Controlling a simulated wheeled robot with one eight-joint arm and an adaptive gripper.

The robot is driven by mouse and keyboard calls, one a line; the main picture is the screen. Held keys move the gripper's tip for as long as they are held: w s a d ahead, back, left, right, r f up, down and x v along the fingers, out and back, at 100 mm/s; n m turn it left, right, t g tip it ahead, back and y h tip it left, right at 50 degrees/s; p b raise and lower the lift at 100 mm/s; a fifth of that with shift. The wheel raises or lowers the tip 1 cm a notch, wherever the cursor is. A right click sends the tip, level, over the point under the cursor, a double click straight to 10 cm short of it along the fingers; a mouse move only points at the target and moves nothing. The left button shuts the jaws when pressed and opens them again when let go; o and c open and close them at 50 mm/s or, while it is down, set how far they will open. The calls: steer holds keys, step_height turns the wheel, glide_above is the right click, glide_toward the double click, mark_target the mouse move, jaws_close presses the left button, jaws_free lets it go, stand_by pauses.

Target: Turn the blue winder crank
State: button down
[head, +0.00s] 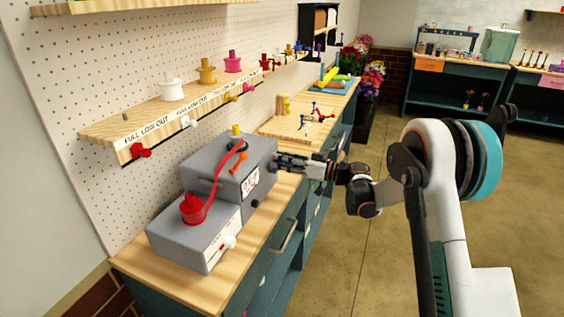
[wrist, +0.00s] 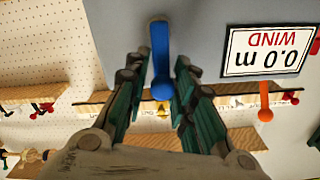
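The blue winder crank (wrist: 160,55) hangs on the grey face of the winder machine (head: 228,165). In the wrist view it lies between the two fingers of my gripper (wrist: 160,78), with a gap visible on each side. The gripper is open and seems not to touch the crank. In the head view my gripper (head: 282,161) is at the machine's right face and hides the crank. A display (wrist: 265,52), upside down in the wrist view, reads 0.0 m WIND.
An orange lever (head: 250,182) sits beside the display. A red spool (head: 192,208) with red ribbon and a yellow spool (head: 236,130) are on the machine. Shelf spools (head: 170,85) stand behind. The workbench (head: 240,285) has drawer handles; floor to its right is clear.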

steer(key=shift+a+f, duration=0.1)
stand_by(0.4)
